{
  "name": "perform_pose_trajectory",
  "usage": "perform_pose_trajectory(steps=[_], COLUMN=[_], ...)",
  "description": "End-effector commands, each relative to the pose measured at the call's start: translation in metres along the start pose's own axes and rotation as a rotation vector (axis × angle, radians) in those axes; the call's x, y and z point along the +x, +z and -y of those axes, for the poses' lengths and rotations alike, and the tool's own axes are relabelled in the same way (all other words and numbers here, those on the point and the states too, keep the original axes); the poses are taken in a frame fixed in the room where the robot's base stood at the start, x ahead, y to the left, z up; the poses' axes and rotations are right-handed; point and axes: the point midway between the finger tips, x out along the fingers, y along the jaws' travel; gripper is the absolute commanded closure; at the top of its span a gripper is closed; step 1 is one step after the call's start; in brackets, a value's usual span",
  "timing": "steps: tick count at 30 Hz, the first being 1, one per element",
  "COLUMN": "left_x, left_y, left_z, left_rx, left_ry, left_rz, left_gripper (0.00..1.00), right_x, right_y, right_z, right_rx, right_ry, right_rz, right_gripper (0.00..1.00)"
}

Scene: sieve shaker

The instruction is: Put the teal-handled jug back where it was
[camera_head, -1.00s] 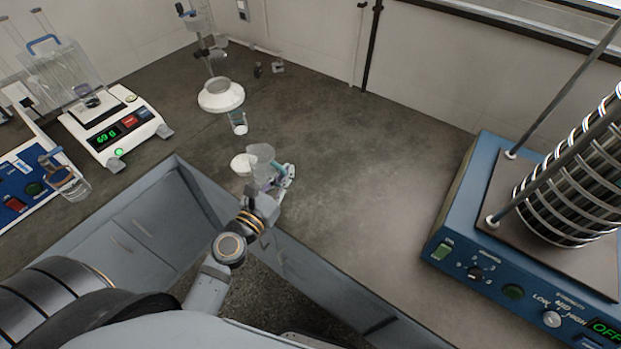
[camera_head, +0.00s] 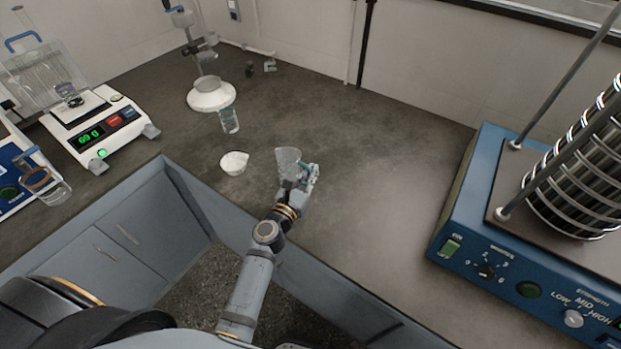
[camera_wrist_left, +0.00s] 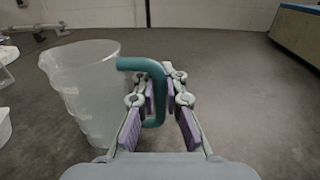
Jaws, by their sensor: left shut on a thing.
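The teal-handled jug (camera_head: 287,160) is a translucent cup above the middle of the bench in the head view. In the left wrist view the jug (camera_wrist_left: 88,92) stands upright at left, its teal handle reaching between the purple-padded fingers. My left gripper (camera_head: 302,178) is shut on that handle; it also shows in the left wrist view (camera_wrist_left: 158,105). I cannot tell for certain whether the jug's base touches the bench. My right gripper is not in view.
A white bowl (camera_head: 234,163) is left of the jug, with a small clear beaker (camera_head: 229,121) behind it. A balance (camera_head: 97,128) stands at left. A blue sieve shaker (camera_head: 480,225) stands at right. Bench between jug and shaker is clear.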

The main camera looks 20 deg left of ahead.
Motion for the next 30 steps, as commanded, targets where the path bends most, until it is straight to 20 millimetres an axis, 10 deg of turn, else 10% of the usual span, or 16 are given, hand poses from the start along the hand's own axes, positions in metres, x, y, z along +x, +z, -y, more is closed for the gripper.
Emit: perform_pose_trajectory(steps=[12, 18, 30], left_x=[0.0003, 0.0, -0.0087], left_y=[-0.0063, -0.0053, -0.0045], left_z=[-0.0004, -0.0003, -0.0004], left_rx=[0.002, 0.001, 0.001], left_ry=[0.0, 0.0, 0.001], left_rz=[0.003, 0.002, -0.001], left_gripper=[1.0, 0.67, 0.67], right_x=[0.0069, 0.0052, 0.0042], right_y=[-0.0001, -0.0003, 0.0], right_z=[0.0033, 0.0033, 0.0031], right_rx=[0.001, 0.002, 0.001], right_ry=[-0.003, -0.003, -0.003], right_rz=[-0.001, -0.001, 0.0], right_gripper=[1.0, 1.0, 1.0])
